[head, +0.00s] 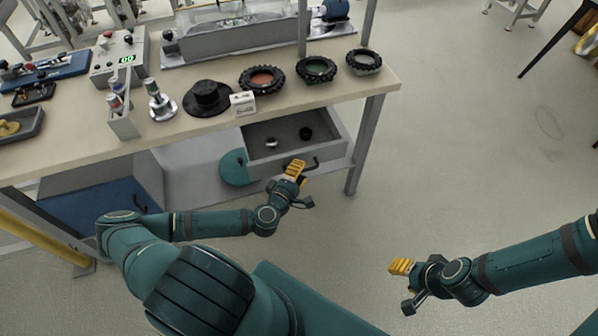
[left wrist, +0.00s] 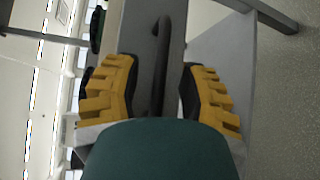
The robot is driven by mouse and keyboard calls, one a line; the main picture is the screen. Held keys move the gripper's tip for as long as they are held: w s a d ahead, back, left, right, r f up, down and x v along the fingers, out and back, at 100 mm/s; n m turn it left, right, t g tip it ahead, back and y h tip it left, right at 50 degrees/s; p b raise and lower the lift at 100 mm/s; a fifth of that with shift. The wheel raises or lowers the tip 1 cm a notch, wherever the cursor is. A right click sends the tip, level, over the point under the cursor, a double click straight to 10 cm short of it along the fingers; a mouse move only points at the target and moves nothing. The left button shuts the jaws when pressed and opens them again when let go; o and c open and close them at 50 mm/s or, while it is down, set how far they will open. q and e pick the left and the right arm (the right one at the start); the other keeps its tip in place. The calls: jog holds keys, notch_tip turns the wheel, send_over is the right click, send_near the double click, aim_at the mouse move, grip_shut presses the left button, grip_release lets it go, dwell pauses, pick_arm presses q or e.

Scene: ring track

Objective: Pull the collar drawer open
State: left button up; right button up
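The grey collar drawer (head: 340,127) under the bench top is pulled out, and its inside shows. A small light ring (head: 271,142) and a dark collar-like piece (head: 305,133) lie in it. My left gripper (head: 297,172) is at the drawer's front. In the left wrist view the dark bar handle (left wrist: 160,65) stands between the two yellow fingers of the left gripper (left wrist: 160,95), with a gap on either side. My right gripper (head: 400,267) hangs over the open floor, away from the bench; its finger spacing is not clear.
The bench top (head: 222,132) carries a black hat-shaped part (head: 207,97), several knobbly black rings and a small white box (head: 243,102). A bench leg (head: 364,150) stands right of the drawer. A teal round thing (head: 233,168) is left of it.

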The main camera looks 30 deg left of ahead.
pick_arm(q)
jog(key=shift+s+a, duration=0.1)
jog(key=s+r, duration=0.1)
jog(key=s, duration=1)
jog(key=shift+s+d+r, duration=0.35)
jog(key=shift+s+d, duration=0.05)
jog(key=shift+d, duration=0.05)
jog(key=s+d+f+m+g+h, duration=0.1)
jog(key=d+f+m+g+h, duration=0.25)
jog(key=d+m+g, duration=0.35)
jog(key=s+d+f+m+g+h, duration=0.2)
jog(key=d+m+g+h, duration=0.3)
jog(key=d, duration=0.4)
jog(key=shift+w+d+r+m+g+y, duration=0.3)
jog(key=shift+r+m+g+y, duration=0.2)
jog(key=shift+r+m, duration=0.55)
jog(key=shift+w+d+r+m+g+y, duration=0.3)
jog(key=shift+r+m+g+y, duration=0.25)
jog(key=shift+m, duration=0.65)
jog(key=shift+w+d+r+m+g+y, duration=0.3)
jog(key=shift+r+m+y, duration=0.3)
jog(key=shift+r+m, duration=0.5)
